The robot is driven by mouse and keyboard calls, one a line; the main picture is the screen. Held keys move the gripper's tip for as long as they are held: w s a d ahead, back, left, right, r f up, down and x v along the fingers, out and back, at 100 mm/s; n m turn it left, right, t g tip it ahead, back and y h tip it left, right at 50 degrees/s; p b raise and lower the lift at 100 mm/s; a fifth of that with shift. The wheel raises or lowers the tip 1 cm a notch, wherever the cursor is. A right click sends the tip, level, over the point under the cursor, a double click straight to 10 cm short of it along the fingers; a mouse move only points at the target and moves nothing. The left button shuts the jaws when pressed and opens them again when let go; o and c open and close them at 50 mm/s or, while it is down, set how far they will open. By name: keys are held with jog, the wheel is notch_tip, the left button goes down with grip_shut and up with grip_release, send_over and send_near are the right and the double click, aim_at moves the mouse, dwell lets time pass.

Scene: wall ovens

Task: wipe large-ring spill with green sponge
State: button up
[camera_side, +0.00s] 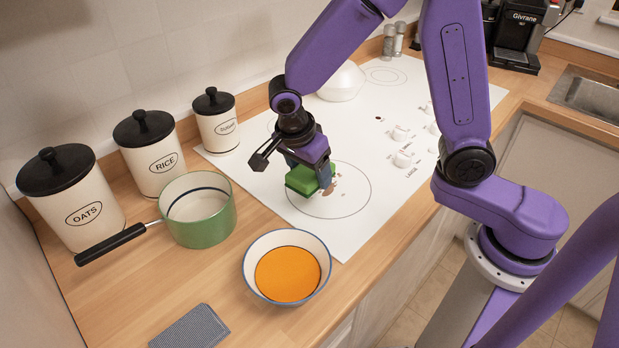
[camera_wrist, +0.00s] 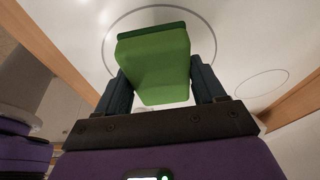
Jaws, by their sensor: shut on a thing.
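My gripper (camera_side: 311,168) is shut on the green sponge (camera_side: 301,181). In the side view the sponge is at the left part of the large ring (camera_side: 366,203) on the white cooktop. Whether it touches the surface I cannot tell. Brown spill spots (camera_side: 329,189) show inside the ring, just right of the sponge. The wrist view shows the sponge (camera_wrist: 155,65) between both fingers of my gripper (camera_wrist: 161,85), with part of the ring's outline (camera_wrist: 106,42) behind it. The sponge and fingers hide part of the ring and possibly more spill.
A bowl of orange contents (camera_side: 287,275) and a green pot (camera_side: 201,222) stand in front and left of the cooktop. Oats (camera_side: 84,208), rice (camera_side: 160,165) and a third canister (camera_side: 217,128) line the wall. A white domed object (camera_side: 342,84) sits behind my gripper. Knobs (camera_side: 402,159) are on the right.

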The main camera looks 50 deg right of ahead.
jog(key=shift+r, duration=1.25)
jog(key=m+g, duration=0.1)
jog(key=m, duration=0.3)
jog(key=shift+w, duration=0.15)
jog(key=m, duration=0.1)
jog(key=m+g, duration=0.1)
jog(key=m, duration=0.3)
jog(key=shift+s+f+y, duration=0.15)
jog(key=shift+s+y, duration=0.15)
jog(key=shift+y, duration=0.1)
